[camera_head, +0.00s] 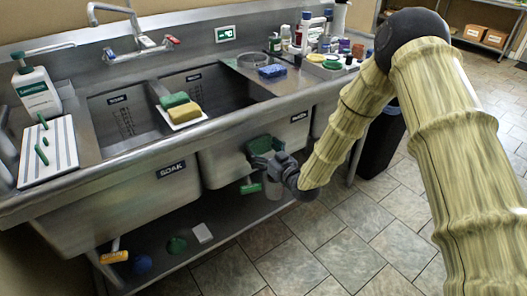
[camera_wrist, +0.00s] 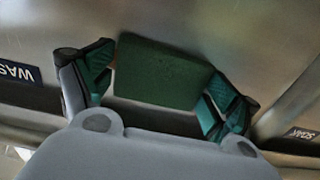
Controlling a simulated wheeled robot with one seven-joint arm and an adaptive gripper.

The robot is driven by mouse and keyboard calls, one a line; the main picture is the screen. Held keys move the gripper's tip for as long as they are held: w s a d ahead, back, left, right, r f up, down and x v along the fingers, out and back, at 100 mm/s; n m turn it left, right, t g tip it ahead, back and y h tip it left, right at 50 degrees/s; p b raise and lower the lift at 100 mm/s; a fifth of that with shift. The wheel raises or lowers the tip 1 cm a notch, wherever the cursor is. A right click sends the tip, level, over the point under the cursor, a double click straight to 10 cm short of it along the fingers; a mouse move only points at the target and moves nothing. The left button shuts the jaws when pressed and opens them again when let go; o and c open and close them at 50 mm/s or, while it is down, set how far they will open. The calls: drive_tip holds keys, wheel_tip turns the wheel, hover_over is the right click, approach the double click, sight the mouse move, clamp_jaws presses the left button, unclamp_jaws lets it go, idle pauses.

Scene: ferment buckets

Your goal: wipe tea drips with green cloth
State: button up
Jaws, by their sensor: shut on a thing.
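My gripper (camera_head: 262,157) is at the front face of the steel sink, low and right of the SOAK label. It is shut on a flat green piece, which I take as the green cloth (camera_wrist: 160,74). In the wrist view the green piece spans the space between the two teal-padded fingers (camera_wrist: 166,88). The cloth also shows in the head view (camera_head: 259,143), partly hidden by the gripper. The sink front (camera_head: 222,165) lies close behind it; I cannot tell whether the cloth touches it. I cannot make out any tea drips.
Green and yellow sponges (camera_head: 182,112) sit on a white holder at the basin rim. A white rack (camera_head: 62,148) with green pieces is at left. Several bottles stand on the right counter. A lower shelf (camera_head: 200,222) holds small items. The tiled floor (camera_head: 300,250) at right is clear.

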drive_tip(key=shift+w+d+b, duration=0.5)
drive_tip(key=shift+w+d, duration=1.65)
drive_tip(key=shift+d, duration=0.85)
drive_tip(key=shift+s+a, duration=0.7)
drive_tip(key=shift+a, duration=0.35)
drive_tip(key=shift+s+a, duration=0.75)
drive_tip(key=shift+a, duration=0.25)
drive_tip(key=shift+s+a, duration=0.7)
drive_tip(key=shift+a, duration=0.35)
drive_tip(key=shift+p+v, duration=0.4)
drive_tip(key=shift+v, duration=2.7)
drive_tip(key=shift+d, duration=0.1)
